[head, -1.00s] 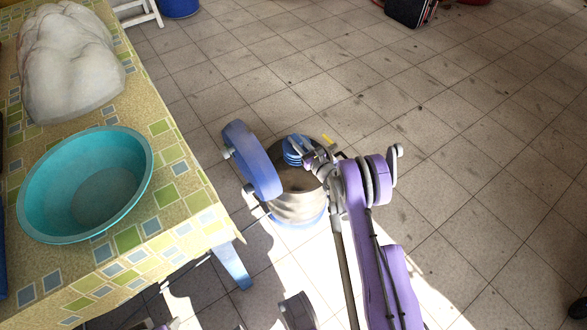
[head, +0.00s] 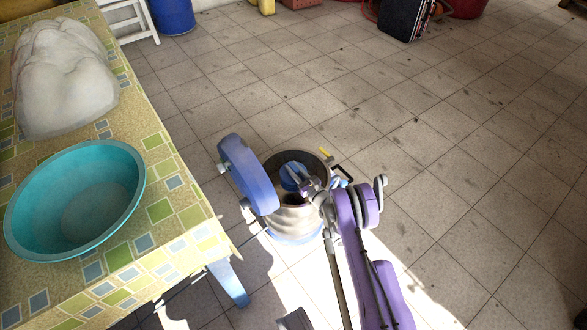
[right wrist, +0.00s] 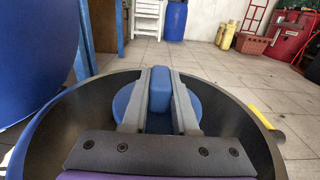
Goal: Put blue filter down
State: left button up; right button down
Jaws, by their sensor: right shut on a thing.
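The blue filter (head: 291,177) is a round disc with a raised blue handle. My right gripper (head: 312,186) is shut on that handle. The filter shows within the open mouth of a metal canister (head: 295,222) with a blue base on the floor. In the right wrist view, the filter (right wrist: 128,102) and its handle (right wrist: 160,88) sit between my two grey fingers, with the dark canister wall around them. I cannot tell whether the filter touches anything below. The canister's blue lid (head: 243,172) stands open on the left. My left gripper is not in view.
A table with a patterned cloth (head: 160,212) stands left of the canister, bearing a teal basin (head: 75,200) and a pale lumpy sack (head: 65,80). A blue drum (head: 172,14) and a black case (head: 405,18) stand farther back. The tiled floor on the right is clear.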

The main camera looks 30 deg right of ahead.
jog(key=shift+f, duration=0.45)
jog(key=c, duration=0.7)
grip_release()
jog(key=shift+r, duration=0.15)
